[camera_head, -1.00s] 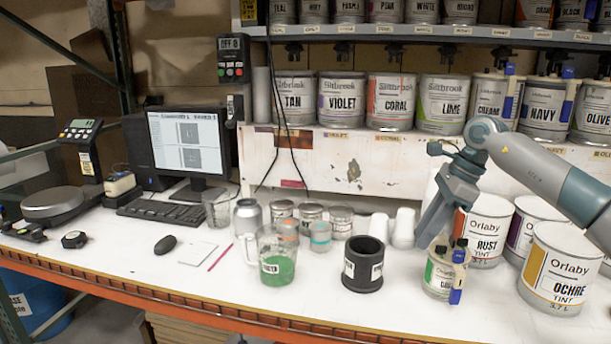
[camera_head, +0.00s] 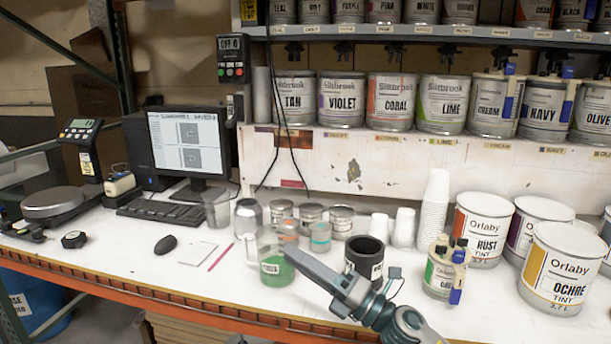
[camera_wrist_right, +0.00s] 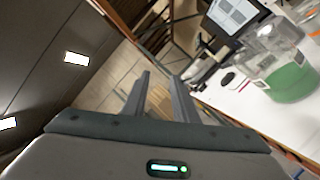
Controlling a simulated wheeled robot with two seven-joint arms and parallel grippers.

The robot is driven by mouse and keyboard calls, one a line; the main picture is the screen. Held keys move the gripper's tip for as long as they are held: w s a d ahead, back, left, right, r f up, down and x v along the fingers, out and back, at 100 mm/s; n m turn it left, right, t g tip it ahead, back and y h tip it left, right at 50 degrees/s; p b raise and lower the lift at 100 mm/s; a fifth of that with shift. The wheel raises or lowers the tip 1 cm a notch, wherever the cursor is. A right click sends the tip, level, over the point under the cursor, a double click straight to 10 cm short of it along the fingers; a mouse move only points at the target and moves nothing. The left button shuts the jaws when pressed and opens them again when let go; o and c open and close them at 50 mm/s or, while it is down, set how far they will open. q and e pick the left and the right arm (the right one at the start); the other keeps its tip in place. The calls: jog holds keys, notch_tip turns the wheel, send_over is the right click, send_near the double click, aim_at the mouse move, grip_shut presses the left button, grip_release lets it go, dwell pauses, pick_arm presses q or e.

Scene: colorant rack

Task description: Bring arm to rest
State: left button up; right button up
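My right gripper (camera_head: 292,256) reaches in from the bottom of the head view, its fingers pointing up and left. It overlaps the right side of the beaker of green liquid (camera_head: 272,270) in the picture; I cannot tell whether they touch. In the right wrist view the two fingers (camera_wrist_right: 161,76) stand apart with only floor and background between them, so the gripper is open and empty. The beaker (camera_wrist_right: 291,82) is to the right there. My left arm and gripper are not in view.
A black cup (camera_head: 360,252) stands just behind my right arm. A small can with pumps (camera_head: 440,276) is to its right, then large tint cans (camera_head: 480,232). Small tins and paper cups (camera_head: 433,205) stand behind. A monitor (camera_head: 187,147) is at left. The shelf holds more cans.

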jog(key=s+d+f+m+t+h, duration=0.2)
jog(key=s+d+f+m+h, duration=0.3)
jog(key=d+f+m+h, duration=0.65)
jog(key=s+d+f+m+t+h, duration=0.1)
jog(key=s+d+f+m+h, duration=0.5)
jog(key=f+m, duration=0.9)
jog(key=s+d+f+m+g+h, duration=0.1)
jog(key=s+d+f+m+g, duration=0.2)
jog(key=s, duration=0.7)
jog(key=s+d+f+m+g, duration=0.15)
jog(key=s+f+g, duration=0.35)
jog(key=s, duration=0.5)
jog(key=s+d+f+m+g+h, duration=0.1)
jog(key=s+d+f+m+g, duration=0.3)
jog(key=s, duration=0.6)
jog(key=w+a+f+t, duration=0.1)
jog(key=a+f, duration=0.2)
jog(key=f, duration=2.5)
jog(key=s+d+f+n, duration=0.1)
jog(key=s+d+f, duration=0.1)
jog(key=s+f, duration=1.2)
notch_tip(320, 180, down, 4)
jog(key=shift+s, duration=0.2)
